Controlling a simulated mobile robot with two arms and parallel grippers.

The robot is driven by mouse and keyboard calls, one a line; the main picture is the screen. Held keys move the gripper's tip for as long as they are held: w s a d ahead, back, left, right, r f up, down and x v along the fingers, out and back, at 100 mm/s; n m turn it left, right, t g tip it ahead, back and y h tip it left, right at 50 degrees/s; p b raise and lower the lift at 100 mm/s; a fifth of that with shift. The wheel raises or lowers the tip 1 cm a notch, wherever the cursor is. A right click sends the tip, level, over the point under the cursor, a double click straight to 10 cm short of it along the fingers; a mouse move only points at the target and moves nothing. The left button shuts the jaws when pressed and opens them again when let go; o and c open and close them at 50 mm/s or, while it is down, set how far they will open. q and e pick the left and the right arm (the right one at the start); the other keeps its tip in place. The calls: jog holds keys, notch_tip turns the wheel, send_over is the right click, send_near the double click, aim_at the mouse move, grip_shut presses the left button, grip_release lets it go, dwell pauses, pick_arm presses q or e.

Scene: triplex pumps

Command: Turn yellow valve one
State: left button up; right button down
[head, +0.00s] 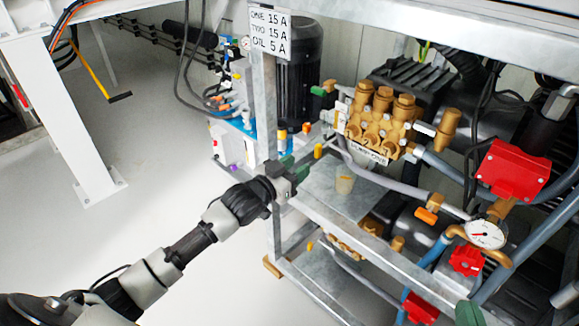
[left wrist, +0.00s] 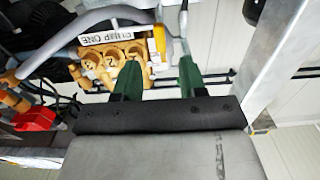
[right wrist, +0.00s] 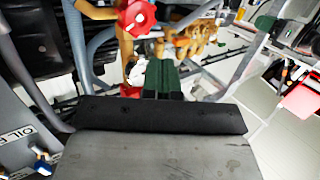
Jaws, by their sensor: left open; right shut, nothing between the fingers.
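A small upright yellow valve handle (head: 318,151) stands on the pipe left of the brass pump (head: 378,118). In the left wrist view a yellow handle (left wrist: 160,38) shows beside the "PUMP ONE" label (left wrist: 108,35), just beyond the gap between my fingers. My left gripper (head: 297,166) is open and empty, a short way left of and below the handle in the head view. My right gripper (head: 468,314) is at the lower right edge, partly cut off. In the right wrist view its green fingers (right wrist: 163,79) are closed together with nothing between them.
A metal frame post (head: 263,100) stands behind my left gripper, and a shelf rail (head: 360,240) runs below it. A pressure gauge (head: 486,234), red valve knob (head: 466,261) and red box (head: 513,170) crowd the right.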

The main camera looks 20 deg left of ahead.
pick_arm(q)
jog(key=shift+v, duration=0.95)
pick_arm(e)
jog(key=shift+s+d+f+g, duration=0.15)
jog(key=shift+f+g, duration=0.2)
jog(key=shift+f, duration=0.05)
jog(key=shift+s+d+f+g, duration=0.1)
jog(key=shift+f+g, duration=0.25)
jog(key=shift+f, duration=0.05)
pick_arm(q)
jog(key=shift+d+f, duration=0.1)
